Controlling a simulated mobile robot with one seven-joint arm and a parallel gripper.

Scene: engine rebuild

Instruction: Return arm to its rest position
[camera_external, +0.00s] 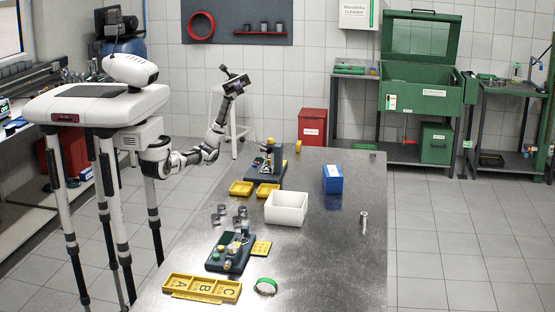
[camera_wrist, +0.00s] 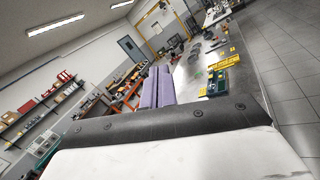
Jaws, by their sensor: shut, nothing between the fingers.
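My arm reaches out from my body over the table's far left corner and bends upward. My gripper (camera_external: 225,69) is at its raised end, well above the metal table (camera_external: 330,270) and apart from everything on it. In the wrist view my gripper (camera_wrist: 159,72) shows as two lavender fingers side by side, shut with nothing between them. The wrist view is tilted and looks across the room, with the table (camera_wrist: 275,95) along its right side.
On the table are a white bin (camera_external: 287,208), a blue box (camera_external: 333,178), yellow trays (camera_external: 241,188), a dark fixture (camera_external: 230,252), a labelled yellow tray (camera_external: 203,287), a green ring (camera_external: 265,286) and a bolt-like metal part (camera_external: 363,222). The table's right side is mostly clear.

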